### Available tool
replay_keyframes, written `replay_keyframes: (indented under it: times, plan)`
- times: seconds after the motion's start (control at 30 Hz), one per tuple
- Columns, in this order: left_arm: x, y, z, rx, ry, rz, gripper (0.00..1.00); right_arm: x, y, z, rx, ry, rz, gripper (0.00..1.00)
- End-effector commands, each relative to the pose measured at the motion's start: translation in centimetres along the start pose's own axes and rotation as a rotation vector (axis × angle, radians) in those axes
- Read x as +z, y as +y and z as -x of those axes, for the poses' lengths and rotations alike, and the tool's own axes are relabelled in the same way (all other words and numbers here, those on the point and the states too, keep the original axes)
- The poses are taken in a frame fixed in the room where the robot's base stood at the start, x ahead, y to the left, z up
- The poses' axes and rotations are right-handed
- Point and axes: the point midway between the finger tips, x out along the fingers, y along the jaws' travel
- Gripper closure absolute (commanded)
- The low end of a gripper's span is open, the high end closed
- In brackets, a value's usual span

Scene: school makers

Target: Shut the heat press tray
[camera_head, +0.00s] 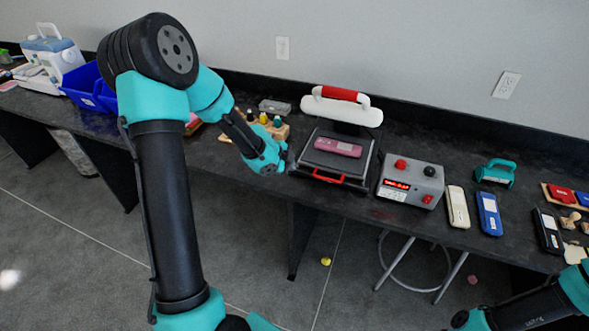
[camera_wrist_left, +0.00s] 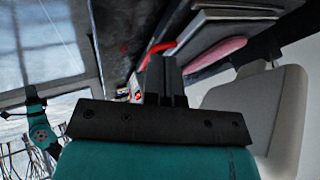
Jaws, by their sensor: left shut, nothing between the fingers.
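The heat press stands near the bench's front edge, with a white upper part (camera_head: 341,110) and a red top handle (camera_head: 339,94). Its dark tray (camera_head: 345,166) is out in front of the upper part and carries a pink item (camera_head: 338,147). A red front handle (camera_head: 327,176) is on the tray; it also shows in the left wrist view (camera_wrist_left: 158,50). My left gripper (camera_head: 284,162) is shut and empty, just left of the tray. In the left wrist view its fingers (camera_wrist_left: 161,76) point toward the tray's handle side. Contact cannot be told. My right arm is at bottom right; its fingers are unclear.
A grey control box (camera_head: 411,181) with red buttons stands right of the press. A wooden holder with bottles (camera_head: 264,124) is behind my left gripper. Cream (camera_head: 457,206) and blue (camera_head: 489,213) items lie further right. Open floor lies in front of the bench.

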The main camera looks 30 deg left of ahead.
Motion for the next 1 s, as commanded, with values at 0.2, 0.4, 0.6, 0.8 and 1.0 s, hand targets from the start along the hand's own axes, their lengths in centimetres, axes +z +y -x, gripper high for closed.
replay_keyframes:
  times: [0.2, 0.4, 0.6, 0.8, 1.0]
  plan:
    - [0.1, 0.0, 2.4, -0.001, -0.001, -0.001, 1.0, 0.0, 0.0, 0.0, 0.0, 0.0, 0.0, 1.0]
    - [0.1, 0.0, 3.8, -0.001, -0.001, 0.0, 1.0, 0.0, 0.0, 0.0, 0.0, 0.0, 0.0, 1.0]
    - [0.0, 0.1, 4.3, 0.001, 0.0, 0.0, 1.0, 0.0, 0.0, 0.0, 0.0, 0.0, 0.0, 1.0]
    - [0.0, 0.1, 4.3, 0.001, 0.0, 0.001, 1.0, 0.0, 0.0, 0.0, 0.0, 0.0, 0.0, 1.0]
    - [0.0, 0.1, 4.3, 0.001, 0.0, 0.0, 1.0, 0.0, 0.0, 0.0, 0.0, 0.0, 0.0, 1.0]
